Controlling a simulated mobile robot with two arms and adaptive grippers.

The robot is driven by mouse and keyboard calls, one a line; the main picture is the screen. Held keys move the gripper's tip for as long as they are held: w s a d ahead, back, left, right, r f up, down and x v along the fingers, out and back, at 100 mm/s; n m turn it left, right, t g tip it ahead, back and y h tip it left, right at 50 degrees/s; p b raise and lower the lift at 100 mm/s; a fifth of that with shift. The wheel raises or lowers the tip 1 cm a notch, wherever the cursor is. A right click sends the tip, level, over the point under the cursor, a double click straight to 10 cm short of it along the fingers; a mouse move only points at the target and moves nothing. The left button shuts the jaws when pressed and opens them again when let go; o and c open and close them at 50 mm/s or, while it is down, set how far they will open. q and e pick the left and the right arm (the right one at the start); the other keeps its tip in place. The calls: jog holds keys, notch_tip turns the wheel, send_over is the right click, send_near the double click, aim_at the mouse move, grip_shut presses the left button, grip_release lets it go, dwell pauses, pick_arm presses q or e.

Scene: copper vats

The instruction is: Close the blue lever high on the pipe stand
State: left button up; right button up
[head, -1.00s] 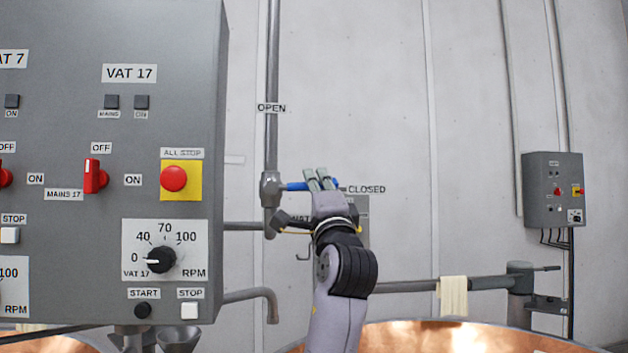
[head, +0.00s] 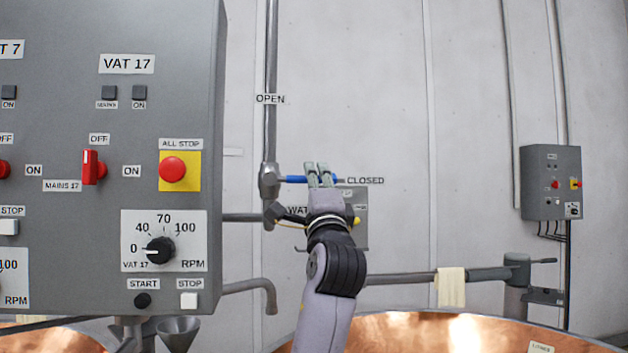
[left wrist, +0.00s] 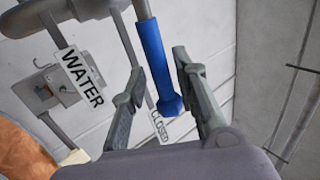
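The blue lever (head: 296,179) sticks out to the right, about level, from the valve on the upright pipe (head: 271,140). It points towards the CLOSED label (head: 365,181); the OPEN label (head: 270,99) is higher on the pipe. My left gripper (head: 318,170) is at the lever's outer part, its fingers pointing up and hiding part of it. In the left wrist view the blue lever (left wrist: 155,60) runs between the two fingers (left wrist: 160,75), which stand apart with gaps on both sides. My right gripper is in neither view.
A grey control panel (head: 140,90) fills the left. A WATER sign (left wrist: 82,77) is behind the fingers in the wrist view. Copper vats (head: 430,335) lie below, with a cloth (head: 451,287) on a rail. A small wall panel (head: 551,183) is at right.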

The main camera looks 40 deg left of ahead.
pick_arm(q)
jog(key=shift+o, duration=0.4)
jog(key=shift+w, duration=0.15)
jog(key=shift+s+d, duration=0.2)
jog(key=shift+s, duration=0.05)
jog(key=v, duration=1.1)
jog(key=shift+d+f, duration=0.2)
jog(key=shift+f, duration=0.1)
jog(key=shift+f, duration=0.1)
